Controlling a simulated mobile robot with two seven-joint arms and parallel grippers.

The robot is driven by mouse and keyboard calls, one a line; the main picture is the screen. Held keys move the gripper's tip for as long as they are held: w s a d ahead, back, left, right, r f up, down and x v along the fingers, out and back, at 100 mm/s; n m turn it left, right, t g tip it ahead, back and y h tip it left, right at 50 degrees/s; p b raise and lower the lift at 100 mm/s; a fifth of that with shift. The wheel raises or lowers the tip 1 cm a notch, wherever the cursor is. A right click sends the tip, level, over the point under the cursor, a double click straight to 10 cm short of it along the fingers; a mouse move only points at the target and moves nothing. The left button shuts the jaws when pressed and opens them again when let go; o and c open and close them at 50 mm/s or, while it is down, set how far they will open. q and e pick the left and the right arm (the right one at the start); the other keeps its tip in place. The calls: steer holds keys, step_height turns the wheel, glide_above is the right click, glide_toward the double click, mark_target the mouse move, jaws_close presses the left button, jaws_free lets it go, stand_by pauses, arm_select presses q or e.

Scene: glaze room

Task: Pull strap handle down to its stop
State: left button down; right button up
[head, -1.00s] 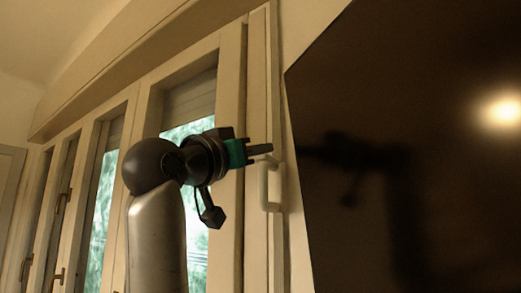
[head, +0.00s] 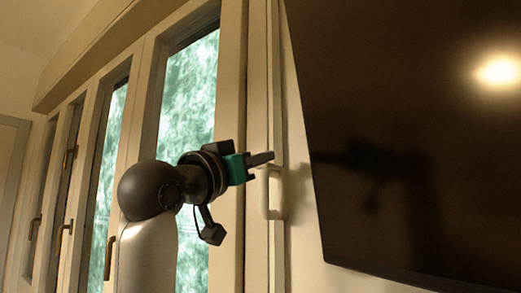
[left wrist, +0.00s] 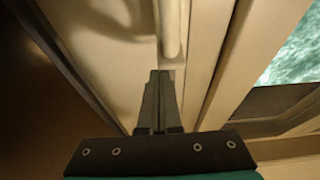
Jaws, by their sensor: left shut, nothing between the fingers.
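The strap handle (head: 264,192) is a pale, D-shaped grip on a narrow vertical strip beside the window frame. In the left wrist view its bar (left wrist: 171,30) runs up from just beyond the fingertips. My left gripper (head: 272,156) is shut and empty, its fingers lying across the handle's top end. In the left wrist view the closed fingertips (left wrist: 161,73) meet or nearly meet the handle's end; I cannot tell if they touch. My right gripper is not in view.
A large dark screen (head: 420,110) hangs close to the right of the handle and reflects my arm. Tall windows (head: 188,100) with trees outside stand to the left, with no shutter slats showing. A pale box (head: 120,50) runs along the top of the windows.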

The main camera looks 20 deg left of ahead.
arm_select(q)
steer(key=shift+w+f+b, duration=0.2)
steer(key=shift+f+b, duration=0.35)
steer(key=shift+f, duration=0.9)
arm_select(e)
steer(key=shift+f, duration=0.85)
arm_select(q)
steer(key=shift+d, duration=0.1)
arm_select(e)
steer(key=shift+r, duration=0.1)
